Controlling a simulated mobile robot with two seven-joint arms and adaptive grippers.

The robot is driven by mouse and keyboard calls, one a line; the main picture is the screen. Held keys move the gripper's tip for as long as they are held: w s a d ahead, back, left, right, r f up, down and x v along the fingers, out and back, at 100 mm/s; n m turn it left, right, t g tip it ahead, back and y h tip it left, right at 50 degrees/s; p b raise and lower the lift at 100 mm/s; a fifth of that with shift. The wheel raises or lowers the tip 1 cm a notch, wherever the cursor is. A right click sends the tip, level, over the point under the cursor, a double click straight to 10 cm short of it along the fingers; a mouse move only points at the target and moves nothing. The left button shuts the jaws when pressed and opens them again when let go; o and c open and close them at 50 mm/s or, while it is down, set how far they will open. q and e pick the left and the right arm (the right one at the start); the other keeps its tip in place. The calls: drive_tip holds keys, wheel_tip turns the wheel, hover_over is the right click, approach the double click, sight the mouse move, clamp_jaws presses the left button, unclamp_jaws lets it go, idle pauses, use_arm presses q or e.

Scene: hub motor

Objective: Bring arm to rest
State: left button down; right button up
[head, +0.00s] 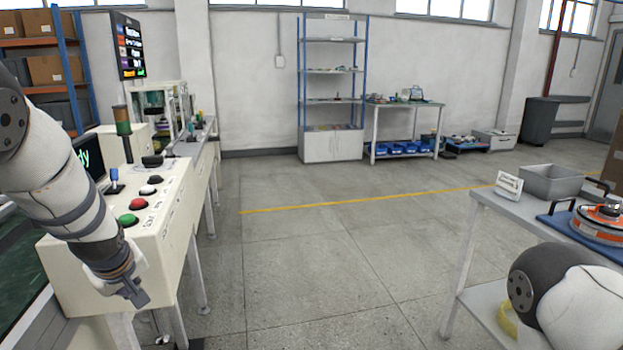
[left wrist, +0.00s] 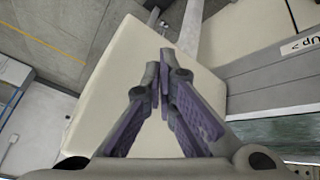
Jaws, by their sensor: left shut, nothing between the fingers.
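My left arm (head: 62,180) comes in from the left of the head view and hangs down over the cream control box (head: 175,235). My left gripper (head: 136,296) is in front of the box's side face and points downward. In the left wrist view the left gripper (left wrist: 163,80) has its fingertips together with nothing between them. Behind the fingers is a cream surface (left wrist: 135,50). A link of my right arm (head: 570,300) shows at the lower right of the head view. My right gripper is out of the picture.
The control box top carries a red button (head: 128,220), a green button (head: 138,204) and a blue-topped joystick (head: 114,180). A table (head: 490,203) at right holds a grey bin (head: 552,182) and an orange-and-white motor part (head: 598,222) on a blue board. The floor (head: 330,260) between is clear.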

use_arm(q)
drive_tip(key=s+d+f+m+g, duration=0.2)
drive_tip(key=s+d+f+m, duration=0.1)
drive_tip(key=s+f, duration=0.85)
drive_tip(key=s+d+f+m+g+h, duration=0.1)
drive_tip(key=s+d+f+m, duration=0.1)
drive_tip(key=s, duration=0.9)
drive_tip(key=s+d+f+m+g+h, duration=0.1)
drive_tip(key=s+d+f, duration=0.3)
drive_tip(key=s, duration=0.7)
drive_tip(key=s+d+f+m+g+h, duration=0.1)
drive_tip(key=s+d+f+m+g, duration=0.2)
drive_tip(key=s, duration=0.8)
drive_tip(key=shift+d+f+m, duration=0.35)
drive_tip(key=shift+d+m, duration=0.1)
drive_tip(key=shift+m, duration=0.15)
